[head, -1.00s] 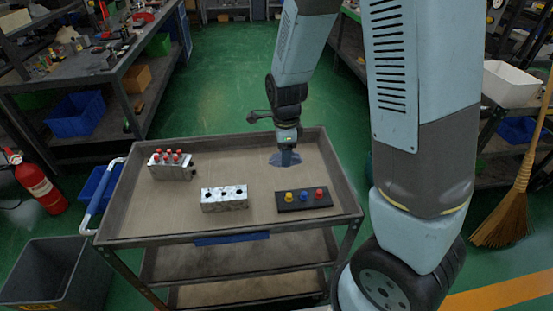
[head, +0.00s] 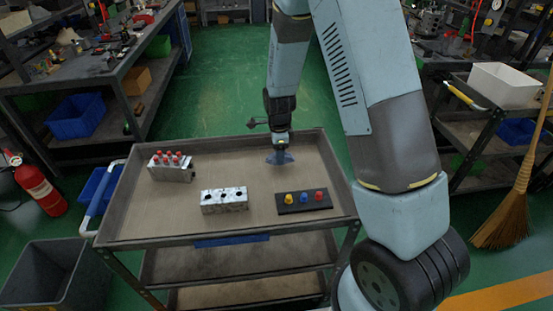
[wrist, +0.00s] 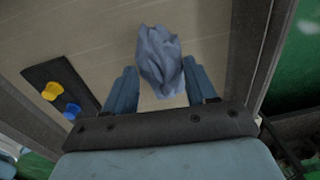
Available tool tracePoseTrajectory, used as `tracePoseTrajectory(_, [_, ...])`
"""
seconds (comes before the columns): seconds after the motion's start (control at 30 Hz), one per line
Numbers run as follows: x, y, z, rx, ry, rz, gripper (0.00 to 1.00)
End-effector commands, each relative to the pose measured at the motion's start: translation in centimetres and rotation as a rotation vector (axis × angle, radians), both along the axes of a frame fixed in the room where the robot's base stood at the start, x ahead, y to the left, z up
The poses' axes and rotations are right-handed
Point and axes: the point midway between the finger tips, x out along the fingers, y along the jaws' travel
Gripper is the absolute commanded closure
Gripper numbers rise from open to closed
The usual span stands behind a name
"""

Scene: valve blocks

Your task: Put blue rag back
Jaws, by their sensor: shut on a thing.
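The blue rag (wrist: 160,62) is a crumpled grey-blue cloth between the fingers of my gripper (wrist: 162,90) in the wrist view. My gripper is shut on it. In the head view the rag (head: 280,158) hangs below my gripper (head: 280,146) over the back right part of the cart's top tray (head: 130,205). I cannot tell whether the rag's lower edge touches the tray.
On the tray are a metal block with red-topped valves (head: 171,168), a metal block with holes (head: 224,200) and a black plate with coloured knobs (head: 303,201). The tray has a raised rim. A grey bin (head: 55,275) stands on the floor at left.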

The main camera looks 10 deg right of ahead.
Motion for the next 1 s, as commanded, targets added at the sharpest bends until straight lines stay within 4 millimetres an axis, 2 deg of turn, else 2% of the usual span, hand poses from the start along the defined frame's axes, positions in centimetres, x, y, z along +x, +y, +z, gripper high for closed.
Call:
tracePoseTrajectory(0.2, [0.0,0.0,-2.8,-0.001,0.003,0.0,0.68])
tracePoseTrajectory(0.43, [0.0,0.0,-3.1,0.0,0.0,0.0,0.68])
tracePoseTrajectory(0.47, [0.0,0.0,-3.1,0.0,0.0,0.0,0.43])
tracePoseTrajectory(0.7, [0.0,0.0,-3.1,0.0,0.001,0.0,0.2])
tracePoseTrajectory(0.73, [0.0,0.0,-3.1,0.0,0.001,0.0,0.18])
tracePoseTrajectory(1.0, [0.0,0.0,-2.9,0.0,0.0,0.0,0.18])
